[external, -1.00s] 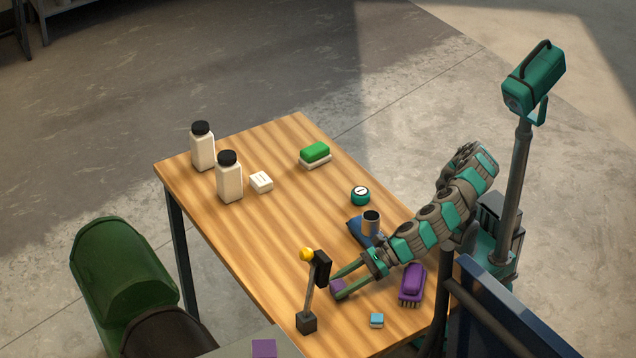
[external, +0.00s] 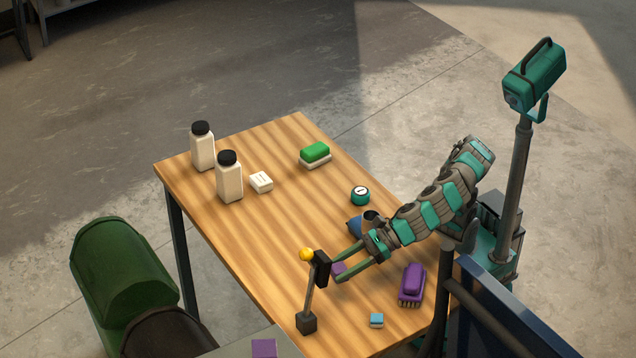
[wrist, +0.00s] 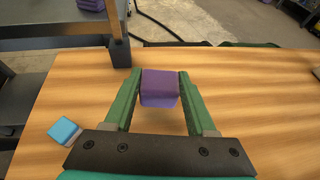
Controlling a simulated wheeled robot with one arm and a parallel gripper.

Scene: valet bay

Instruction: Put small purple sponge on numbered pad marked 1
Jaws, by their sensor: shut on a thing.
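My gripper (external: 342,268) is shut on the small purple sponge (wrist: 159,88), which sits between its two green fingers in the wrist view. In the external view the sponge (external: 339,268) is partly hidden by the fingers and the black head of a lever post. It looks held above the wooden table (external: 240,235). A teal round piece (external: 360,195) with a white top bears a small dark mark, and a white block (external: 261,182) bears faint marks. I cannot read a number on either, so I cannot tell which is pad 1.
The lever post (external: 309,295) with a yellow knob stands close by my gripper. The table's middle is clear.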

